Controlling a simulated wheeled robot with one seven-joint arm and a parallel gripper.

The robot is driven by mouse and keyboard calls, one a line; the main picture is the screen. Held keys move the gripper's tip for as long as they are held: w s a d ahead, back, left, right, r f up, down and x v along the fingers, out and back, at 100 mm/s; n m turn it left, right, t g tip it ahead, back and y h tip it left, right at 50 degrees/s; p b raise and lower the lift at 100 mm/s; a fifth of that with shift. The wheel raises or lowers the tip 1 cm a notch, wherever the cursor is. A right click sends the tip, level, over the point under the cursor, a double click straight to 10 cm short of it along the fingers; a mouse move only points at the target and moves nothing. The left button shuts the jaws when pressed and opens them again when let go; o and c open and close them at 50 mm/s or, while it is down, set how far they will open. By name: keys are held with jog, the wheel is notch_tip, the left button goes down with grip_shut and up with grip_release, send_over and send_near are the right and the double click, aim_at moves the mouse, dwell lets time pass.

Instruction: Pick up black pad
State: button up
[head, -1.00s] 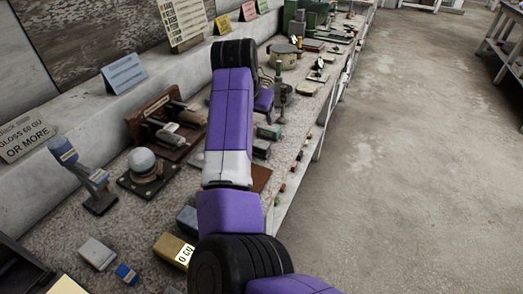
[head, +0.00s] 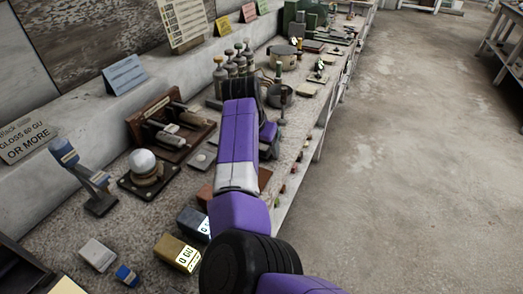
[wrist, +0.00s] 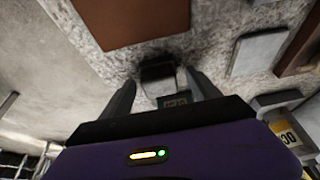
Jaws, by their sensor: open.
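A small dark block with a paler top, which looks like the black pad (wrist: 158,71), lies on the speckled bench in the wrist view. It is between and just beyond the fingertips of my open gripper (wrist: 162,82). A small dark block with a teal mark (wrist: 174,100) shows nearer to the palm, between the fingers. I cannot tell whether either finger touches anything. In the head view my arm hides the gripper and the pad.
In the wrist view a brown plate (wrist: 130,20) lies beyond the dark block, and a grey plate (wrist: 257,52) lies to the right. In the head view a white sphere (head: 142,161) on a dark base and several bottles (head: 238,62) stand on the bench. Open floor (head: 410,150) is at right.

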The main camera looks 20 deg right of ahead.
jog(key=c, duration=1.4)
notch_tip(320, 180, up, 20)
jog(key=o, duration=0.7)
jog(key=c, duration=0.6)
